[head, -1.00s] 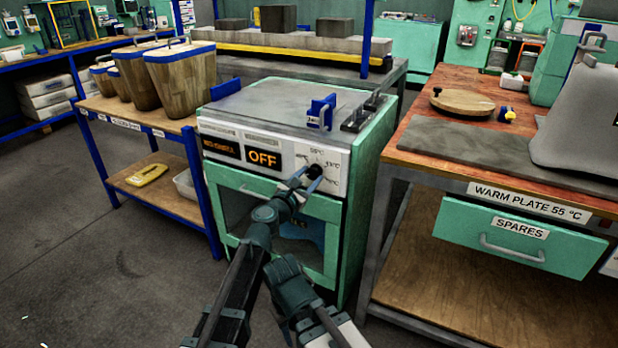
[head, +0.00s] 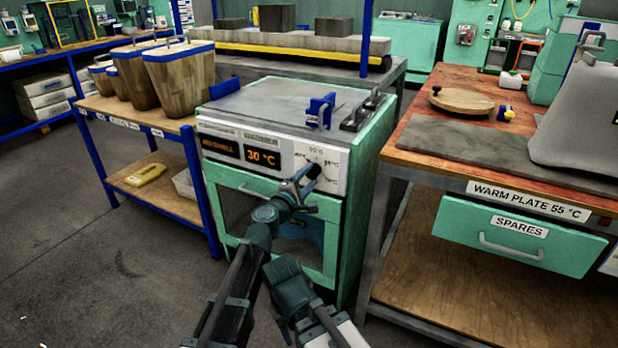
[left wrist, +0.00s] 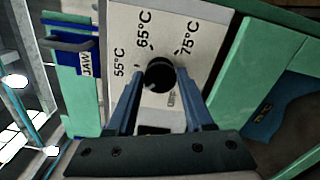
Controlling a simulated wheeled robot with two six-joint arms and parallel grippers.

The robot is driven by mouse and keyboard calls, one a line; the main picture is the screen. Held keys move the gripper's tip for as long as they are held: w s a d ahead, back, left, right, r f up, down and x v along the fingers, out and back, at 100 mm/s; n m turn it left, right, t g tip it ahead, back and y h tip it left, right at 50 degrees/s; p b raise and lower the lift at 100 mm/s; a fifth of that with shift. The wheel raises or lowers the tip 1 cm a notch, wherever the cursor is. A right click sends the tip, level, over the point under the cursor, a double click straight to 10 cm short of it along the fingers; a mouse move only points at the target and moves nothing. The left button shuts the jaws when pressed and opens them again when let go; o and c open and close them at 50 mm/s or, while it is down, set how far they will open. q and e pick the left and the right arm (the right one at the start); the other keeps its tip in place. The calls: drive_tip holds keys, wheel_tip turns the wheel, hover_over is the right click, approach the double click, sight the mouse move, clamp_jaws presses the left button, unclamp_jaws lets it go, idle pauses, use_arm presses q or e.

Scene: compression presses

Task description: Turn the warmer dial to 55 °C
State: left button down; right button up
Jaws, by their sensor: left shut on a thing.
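The warmer dial (head: 313,171) is a black round knob on the white front panel (head: 333,160) of a green oven-like warmer. My left gripper (head: 302,183) is shut on the dial. In the left wrist view its two blue fingers (left wrist: 163,98) sit on either side of the dial (left wrist: 160,75), partly hiding the panel. The printed marks 55 °C (left wrist: 119,63), 65 °C (left wrist: 145,30) and 75 °C (left wrist: 188,38) show around it. A small pale mark shows on the knob's lower left. The warmer's display (head: 262,156) reads 30 °C.
A blue jaw holder (head: 320,112) stands on the warmer's top at the front edge. A workbench (head: 470,155) labelled WARM PLATE 55 °C is at right. Clear floor lies in front at left.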

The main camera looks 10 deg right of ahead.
use_arm(q)
drive_tip(key=m, duration=0.4)
drive_tip(key=shift+f+m, duration=0.1)
drive_tip(key=shift+m, duration=0.2)
drive_tip(key=m, duration=0.4)
drive_tip(key=shift+s, duration=0.1)
drive_tip(key=shift+f+m, duration=0.1)
drive_tip(key=shift+m, duration=0.2)
drive_tip(key=shift+c, duration=1.5)
unclamp_jaws()
drive_tip(key=v, duration=1.3)
drive_tip(key=shift+s+a, duration=0.25)
